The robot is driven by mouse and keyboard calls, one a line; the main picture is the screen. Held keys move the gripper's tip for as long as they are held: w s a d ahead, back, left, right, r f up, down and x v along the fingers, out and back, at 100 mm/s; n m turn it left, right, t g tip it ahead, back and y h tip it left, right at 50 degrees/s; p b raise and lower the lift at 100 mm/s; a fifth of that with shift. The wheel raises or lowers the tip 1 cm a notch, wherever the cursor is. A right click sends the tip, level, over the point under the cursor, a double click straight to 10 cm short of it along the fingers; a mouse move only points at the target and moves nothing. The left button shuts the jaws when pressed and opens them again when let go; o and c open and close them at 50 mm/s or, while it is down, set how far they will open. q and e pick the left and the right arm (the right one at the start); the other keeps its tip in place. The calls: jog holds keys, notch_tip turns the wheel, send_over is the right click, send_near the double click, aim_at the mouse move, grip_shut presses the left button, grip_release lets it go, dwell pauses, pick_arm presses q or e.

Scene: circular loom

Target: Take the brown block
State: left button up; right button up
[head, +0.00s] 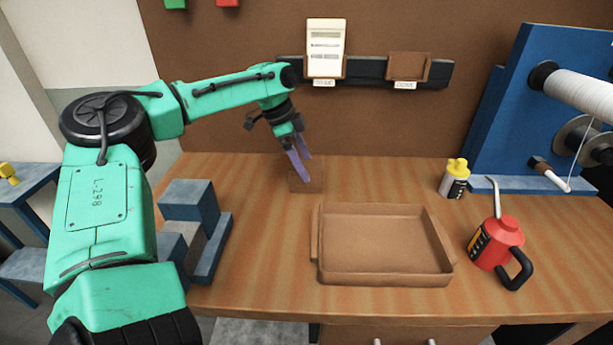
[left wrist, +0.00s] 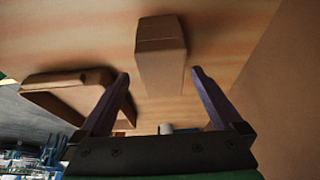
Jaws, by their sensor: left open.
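The brown block (head: 316,178) stands on the wooden table near its back, left of centre. In the head view the fingers of my left gripper (head: 303,168) partly cover it. In the left wrist view the block (left wrist: 161,55) shows ahead of the open fingers (left wrist: 160,74), roughly centred between them. The fingers are spread and nothing is held. I cannot tell exactly how far the fingertips are from the block. My right gripper is not in view.
Blue-grey stepped blocks (head: 190,200) stand at left. A yellow-topped bottle (head: 455,180) and a red oil can (head: 497,245) stand at right. A brown wall panel (head: 400,120) rises behind the table.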

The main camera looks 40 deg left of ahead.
pick_arm(q)
jog(key=x, duration=0.3)
jog(key=p+x, duration=0.1)
jog(key=shift+a+f, duration=0.2)
jog(key=shift+f, duration=0.4)
jog(key=shift+w+d, duration=0.15)
grip_shut()
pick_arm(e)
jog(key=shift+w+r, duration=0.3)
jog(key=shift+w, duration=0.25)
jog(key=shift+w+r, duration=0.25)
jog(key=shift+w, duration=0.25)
pick_arm(q)
notch_tip(320, 180, up, 13)
jog(key=shift+w+f, duration=0.1)
notch_tip(320, 180, up, 15)
jog(key=p, duration=0.5)
send_over(310, 175)
jog(key=w+a, duration=0.2)
jog(key=shift+d, duration=0.15)
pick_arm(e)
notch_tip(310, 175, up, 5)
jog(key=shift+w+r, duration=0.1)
